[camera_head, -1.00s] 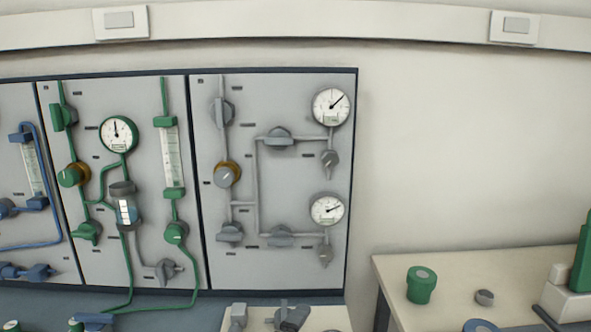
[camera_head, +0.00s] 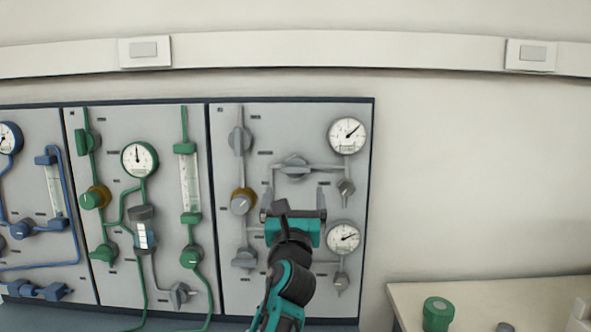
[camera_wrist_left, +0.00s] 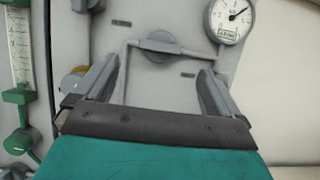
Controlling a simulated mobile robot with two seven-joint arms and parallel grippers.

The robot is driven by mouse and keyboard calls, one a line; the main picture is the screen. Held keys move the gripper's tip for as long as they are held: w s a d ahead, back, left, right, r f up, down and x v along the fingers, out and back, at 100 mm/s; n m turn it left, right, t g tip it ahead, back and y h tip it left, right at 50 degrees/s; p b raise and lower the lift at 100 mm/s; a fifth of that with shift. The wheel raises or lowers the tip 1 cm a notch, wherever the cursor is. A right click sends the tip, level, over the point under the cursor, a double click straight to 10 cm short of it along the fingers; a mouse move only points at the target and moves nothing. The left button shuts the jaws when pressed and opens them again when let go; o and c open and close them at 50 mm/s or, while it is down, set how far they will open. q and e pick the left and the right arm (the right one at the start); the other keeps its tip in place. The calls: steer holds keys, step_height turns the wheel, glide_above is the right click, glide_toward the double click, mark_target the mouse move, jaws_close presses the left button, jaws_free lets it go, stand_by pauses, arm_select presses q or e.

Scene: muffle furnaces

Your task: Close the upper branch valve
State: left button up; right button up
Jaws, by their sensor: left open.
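The upper branch valve (camera_head: 294,167) is a grey knob on the upper horizontal pipe of the right grey panel. In the left wrist view the same valve (camera_wrist_left: 160,44) shows ahead, between and beyond my fingertips. Its handle looks roughly in line with the pipe. My left gripper (camera_head: 294,192), teal and black, is in front of the panel just below the valve. Its two grey fingers are spread apart, empty, and not touching the valve; they also show in the left wrist view (camera_wrist_left: 158,80). The lower branch valve is hidden behind my arm. My right gripper is not in view.
An upper gauge (camera_head: 348,135) and a lower gauge (camera_head: 343,238) sit right of the valve. A brass-ringed regulator knob (camera_head: 242,201) is to its left. A green panel (camera_head: 137,210) adjoins on the left. A table with a green-topped jar (camera_head: 438,313) stands lower right.

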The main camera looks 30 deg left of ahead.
mark_target(295, 172)
arm_select(q)
steer(key=x, duration=1)
steer(key=shift+w, duration=0.1)
steer(key=shift+c, duration=0.2)
steer(key=c, duration=0.9)
